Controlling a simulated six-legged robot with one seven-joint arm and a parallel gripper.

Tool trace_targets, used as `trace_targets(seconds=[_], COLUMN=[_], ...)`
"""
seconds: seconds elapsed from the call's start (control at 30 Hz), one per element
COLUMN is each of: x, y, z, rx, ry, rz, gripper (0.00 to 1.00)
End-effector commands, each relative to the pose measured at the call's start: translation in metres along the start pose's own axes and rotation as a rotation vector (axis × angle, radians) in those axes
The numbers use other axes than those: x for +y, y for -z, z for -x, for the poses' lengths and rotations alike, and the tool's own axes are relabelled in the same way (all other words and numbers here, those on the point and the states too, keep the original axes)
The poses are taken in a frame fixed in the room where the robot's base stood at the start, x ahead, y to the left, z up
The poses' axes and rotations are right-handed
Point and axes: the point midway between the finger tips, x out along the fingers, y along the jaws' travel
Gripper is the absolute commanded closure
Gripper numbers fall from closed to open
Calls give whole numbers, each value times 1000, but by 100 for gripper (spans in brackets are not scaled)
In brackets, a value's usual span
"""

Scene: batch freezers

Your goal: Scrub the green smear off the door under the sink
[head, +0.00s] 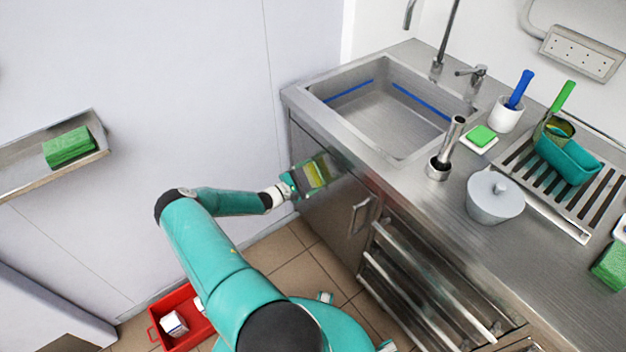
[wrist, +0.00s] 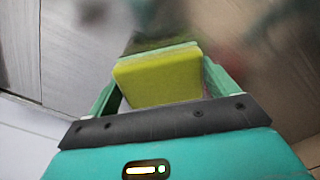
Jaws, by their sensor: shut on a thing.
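My gripper (head: 308,178) is shut on a yellow sponge (head: 317,175) with a green scouring side. The sponge sits between the green fingers in the wrist view (wrist: 158,80), its green layer facing the door. The steel door (head: 325,220) under the sink (head: 385,110) is right in front of the sponge; I cannot tell whether they touch. No clear green smear shows. A blurred dark greenish patch on the steel above the sponge in the wrist view may be smear or reflection.
A door handle (head: 360,216) and rails (head: 415,285) are to the right of my gripper. A wall shelf (head: 100,143) with a green block (head: 69,147) is at left. A red crate (head: 183,318) stands on the floor. The counter holds a lidded pot (head: 494,198) and utensils.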

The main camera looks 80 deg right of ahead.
Motion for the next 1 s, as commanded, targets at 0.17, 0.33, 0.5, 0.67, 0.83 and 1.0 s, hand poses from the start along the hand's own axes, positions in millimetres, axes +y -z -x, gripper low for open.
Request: trace_targets(seconds=[0.17,0.33,0.5,0.67,0.83,1.0], x=[10,14,12,4,-6,-12], y=[10,13,10,1,-9,-16], z=[-1,-1,0,-1,-2,-3], rx=[1,0,0,0,-1,-2], ry=[-1,-1,-1,-2,-1,-1], rz=[0,1,2,3,2,1], gripper=[36,36,36,36,36,36])
